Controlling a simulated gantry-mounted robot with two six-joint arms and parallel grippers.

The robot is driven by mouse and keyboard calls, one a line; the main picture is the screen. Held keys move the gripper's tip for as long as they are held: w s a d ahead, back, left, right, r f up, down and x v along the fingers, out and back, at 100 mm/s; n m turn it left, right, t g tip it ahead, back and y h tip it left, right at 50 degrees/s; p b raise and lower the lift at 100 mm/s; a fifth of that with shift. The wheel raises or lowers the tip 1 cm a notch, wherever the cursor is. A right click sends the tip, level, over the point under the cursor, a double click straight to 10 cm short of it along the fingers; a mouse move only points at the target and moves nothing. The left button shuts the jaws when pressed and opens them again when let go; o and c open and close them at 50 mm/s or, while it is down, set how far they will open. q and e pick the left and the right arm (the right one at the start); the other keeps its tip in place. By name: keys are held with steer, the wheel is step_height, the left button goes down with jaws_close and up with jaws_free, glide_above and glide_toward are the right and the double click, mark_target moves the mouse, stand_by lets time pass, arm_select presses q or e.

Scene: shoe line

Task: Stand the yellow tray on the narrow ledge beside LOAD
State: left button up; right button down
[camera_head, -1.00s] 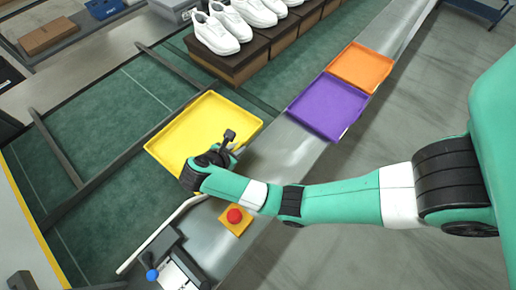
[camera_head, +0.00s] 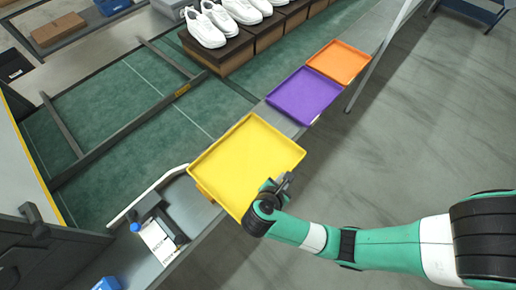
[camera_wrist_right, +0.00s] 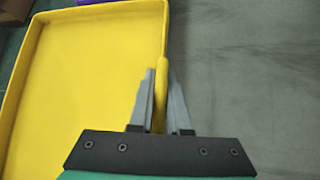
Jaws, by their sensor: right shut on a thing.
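The yellow tray (camera_head: 245,162) hangs over the grey metal ledge (camera_head: 215,219) at the belt's near side, its right part out over the floor. Its open side faces up; whether it touches the ledge I cannot tell. My right gripper (camera_head: 284,184) is shut on the tray's near right rim. In the right wrist view the fingers (camera_wrist_right: 161,98) pinch the tray's yellow wall (camera_wrist_right: 161,55) from both sides. A purple tray (camera_head: 304,95) and an orange tray (camera_head: 339,62) lie on the ledge farther along. No LOAD lettering is readable. My left gripper is not in view.
White shoes (camera_head: 207,28) stand on brown boxes (camera_head: 217,53) on the green belt (camera_head: 125,120). A dark rail (camera_head: 130,127) crosses the belt.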

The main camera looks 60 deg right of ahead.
mark_target(280, 161)
steer(key=w+d+f, duration=0.1)
steer(key=d, duration=0.1)
steer(key=w+d+f+b, duration=0.1)
steer(key=w+d+f, duration=0.1)
steer(key=d, duration=0.1)
steer(key=w+d+f+b, duration=0.1)
steer(key=d, duration=0.1)
steer(key=shift+w+d+f, duration=0.15)
steer(key=shift+w+d, duration=0.15)
steer(key=shift+d, duration=0.1)
steer(key=w+d+f+b, duration=0.2)
steer(key=d+f+b, duration=0.2)
steer(key=f, duration=0.4)
steer(key=shift+w+f+b, duration=0.25)
steer(key=shift+f+b, duration=0.15)
steer(key=shift+b, duration=0.05)
steer(key=shift+d, duration=0.1)
steer(key=shift+f, duration=0.15)
steer(key=c, duration=0.9)
jaws_free()
